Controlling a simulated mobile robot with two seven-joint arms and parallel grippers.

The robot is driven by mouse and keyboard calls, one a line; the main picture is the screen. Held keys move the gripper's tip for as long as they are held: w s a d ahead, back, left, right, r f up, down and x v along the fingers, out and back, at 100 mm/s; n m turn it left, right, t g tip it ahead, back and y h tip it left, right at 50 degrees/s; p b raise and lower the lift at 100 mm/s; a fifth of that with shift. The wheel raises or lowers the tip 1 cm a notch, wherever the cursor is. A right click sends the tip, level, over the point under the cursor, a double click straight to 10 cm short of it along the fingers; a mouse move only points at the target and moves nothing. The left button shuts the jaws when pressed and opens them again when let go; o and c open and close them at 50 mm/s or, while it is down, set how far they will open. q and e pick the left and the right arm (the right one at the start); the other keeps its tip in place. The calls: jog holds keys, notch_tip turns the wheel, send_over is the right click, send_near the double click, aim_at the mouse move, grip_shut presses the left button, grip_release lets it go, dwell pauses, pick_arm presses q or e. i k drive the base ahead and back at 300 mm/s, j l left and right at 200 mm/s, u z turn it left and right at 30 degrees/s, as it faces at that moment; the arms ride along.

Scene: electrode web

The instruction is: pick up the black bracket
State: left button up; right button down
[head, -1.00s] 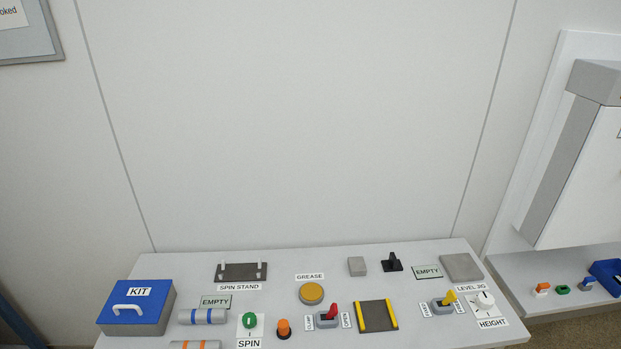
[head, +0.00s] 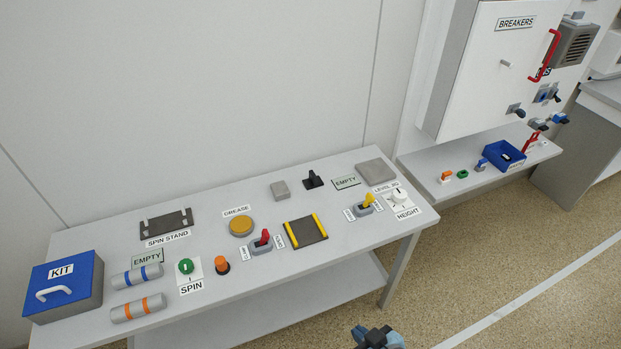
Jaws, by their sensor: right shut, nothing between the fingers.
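My right gripper (head: 374,336) shows at the bottom edge, in front of the table and well apart from the bracket. It is shut and empty, and only its blue and black end part is in view. My left gripper is not in view.
The yellow lever (head: 368,201) and red lever (head: 264,238) stand nearer the front. A blue KIT box (head: 63,287) is at the left end.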

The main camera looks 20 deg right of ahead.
aim_at(314, 181)
jog(key=i+l, duration=0.15)
jog(key=l, duration=0.2)
jog(key=i+l, duration=0.15)
jog(key=l, duration=0.2)
jog(key=i+l, duration=0.15)
jog(key=l, duration=0.2)
jog(key=i+l, duration=0.15)
jog(key=l, duration=0.2)
